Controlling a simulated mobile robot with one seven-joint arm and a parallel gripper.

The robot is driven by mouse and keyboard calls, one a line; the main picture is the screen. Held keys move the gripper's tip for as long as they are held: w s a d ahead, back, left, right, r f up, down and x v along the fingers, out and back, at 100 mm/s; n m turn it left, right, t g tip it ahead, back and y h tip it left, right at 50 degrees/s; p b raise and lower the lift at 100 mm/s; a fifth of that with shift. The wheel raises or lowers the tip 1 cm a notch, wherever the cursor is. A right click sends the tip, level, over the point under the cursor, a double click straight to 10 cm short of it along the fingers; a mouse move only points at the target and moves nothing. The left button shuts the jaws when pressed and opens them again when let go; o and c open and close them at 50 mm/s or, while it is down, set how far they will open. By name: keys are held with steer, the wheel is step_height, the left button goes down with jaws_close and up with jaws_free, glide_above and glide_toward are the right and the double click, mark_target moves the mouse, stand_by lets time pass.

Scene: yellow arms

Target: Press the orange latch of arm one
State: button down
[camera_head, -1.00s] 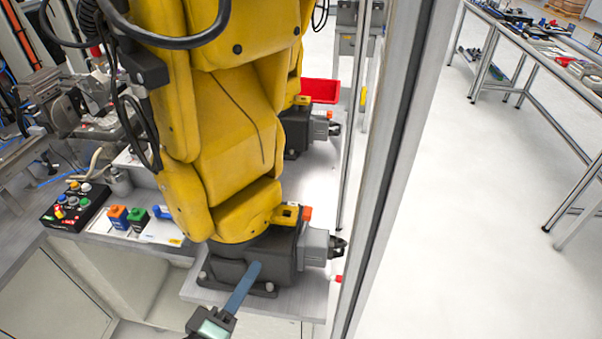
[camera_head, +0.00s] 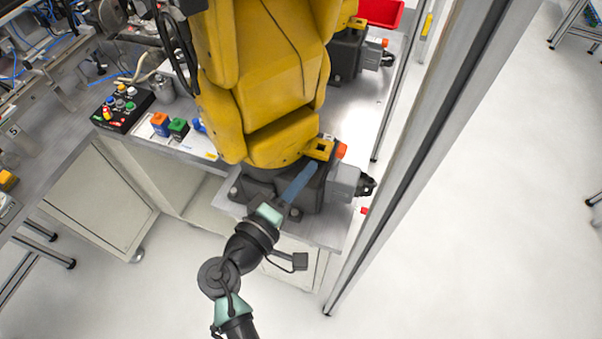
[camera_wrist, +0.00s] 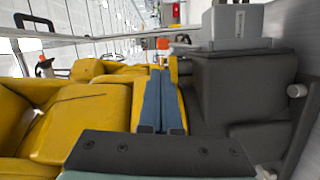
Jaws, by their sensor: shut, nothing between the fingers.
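The nearer yellow arm (camera_head: 270,90) stands on a dark grey base (camera_head: 262,190). A small orange latch (camera_head: 341,150) sticks out beside a yellow block (camera_head: 319,148) at the top of that base. The latch also shows in the wrist view (camera_wrist: 162,43), just beyond my fingertips. My gripper (camera_head: 312,168) has long blue fingers, shut together and empty. Its tips are close to the yellow block, short of the orange latch. In the wrist view the fingers (camera_wrist: 160,75) point at the latch; I cannot tell whether they touch anything.
A second yellow arm base (camera_head: 345,55) with its own orange part (camera_head: 385,43) stands behind. A grey connector (camera_head: 345,183) juts right of the near base. A metal frame post (camera_head: 410,150) rises on the right. A button box (camera_head: 122,108) sits on the left. Open floor lies in front.

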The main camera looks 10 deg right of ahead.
mark_target(338, 157)
steer(key=p+x, duration=0.1)
steer(key=x, duration=0.5)
steer(key=shift+w+d, duration=0.1)
steer(key=shift+d, duration=0.05)
steer(key=shift+s+d+m+b, duration=0.3)
steer(key=shift+d+m+b, duration=0.2)
steer(key=shift+m, duration=0.3)
steer(key=shift+s+d+m+y+b, duration=0.2)
steer(key=shift+m+y+b, duration=0.1)
steer(key=shift+m+b, duration=0.1)
steer(key=m+b, duration=0.1)
steer(key=s+d+m+y+b, duration=0.1)
steer(key=shift+d+f+m, duration=0.15)
steer(key=shift+d+m, duration=0.1)
steer(key=shift+m, duration=0.15)
steer(key=d+m+b, duration=0.1)
steer(key=m, duration=0.1)
steer(key=s+d+f+m+y+b, duration=0.1)
steer(key=shift+s+m+b, duration=0.2)
steer(key=shift+m+b, duration=0.2)
steer(key=shift+s+d+f+b, duration=0.1)
steer(key=shift+d+f+b, duration=0.1)
steer(key=shift+b, duration=0.1)
steer(key=shift+s, duration=0.15)
